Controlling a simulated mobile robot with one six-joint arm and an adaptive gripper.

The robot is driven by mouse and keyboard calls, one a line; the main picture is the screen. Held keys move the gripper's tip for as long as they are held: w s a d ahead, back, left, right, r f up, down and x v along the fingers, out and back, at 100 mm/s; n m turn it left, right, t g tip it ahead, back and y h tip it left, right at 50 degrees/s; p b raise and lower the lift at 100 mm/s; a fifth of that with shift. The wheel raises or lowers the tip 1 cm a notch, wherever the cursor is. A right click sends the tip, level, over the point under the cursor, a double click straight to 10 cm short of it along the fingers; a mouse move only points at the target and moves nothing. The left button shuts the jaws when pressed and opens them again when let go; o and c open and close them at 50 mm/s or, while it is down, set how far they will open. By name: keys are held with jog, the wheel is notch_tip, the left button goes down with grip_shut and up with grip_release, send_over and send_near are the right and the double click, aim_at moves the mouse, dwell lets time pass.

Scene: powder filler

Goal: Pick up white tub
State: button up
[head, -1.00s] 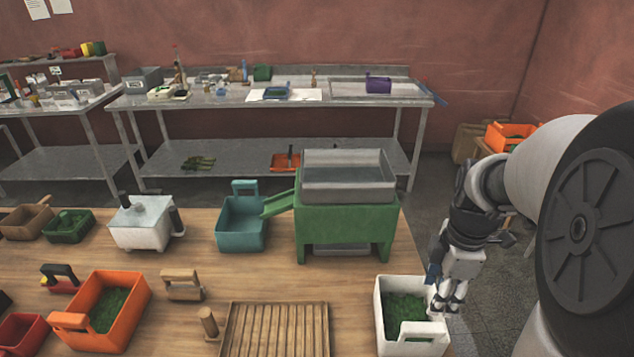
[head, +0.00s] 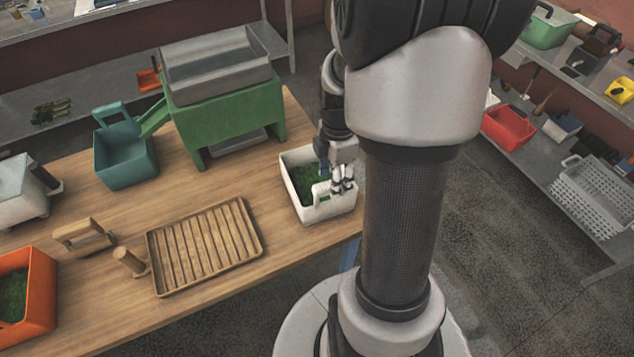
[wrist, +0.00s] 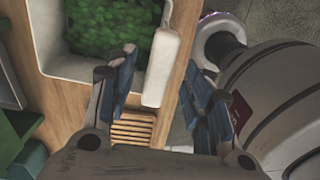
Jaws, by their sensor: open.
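The white tub (head: 325,211) stands upright on the right end of the wooden table and holds green leafy material. Its raised handle is on the side nearest my gripper. My gripper (head: 342,184) is over that side of the tub, pointing down, with nothing held. In the wrist view, my gripper (wrist: 166,78) has its two blue-padded fingers spread apart. The white handle (wrist: 163,62) shows between them. I cannot tell how deep the fingertips are relative to the handle. The tub's wall (wrist: 50,62) shows at the upper left.
A slatted wooden tray (head: 205,248) lies left of the tub. A green stand with a metal hopper (head: 228,125) and a teal tub (head: 127,165) stand behind. An orange tub (head: 38,300) is at the lower left. The table's edge runs close beside the white tub.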

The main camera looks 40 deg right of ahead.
notch_tip(320, 180, down, 5)
jog(key=shift+w+a+r+b, duration=0.1)
jog(key=shift+a+r+b, duration=0.05)
jog(key=shift+b, duration=0.45)
grip_shut()
dwell(0.5)
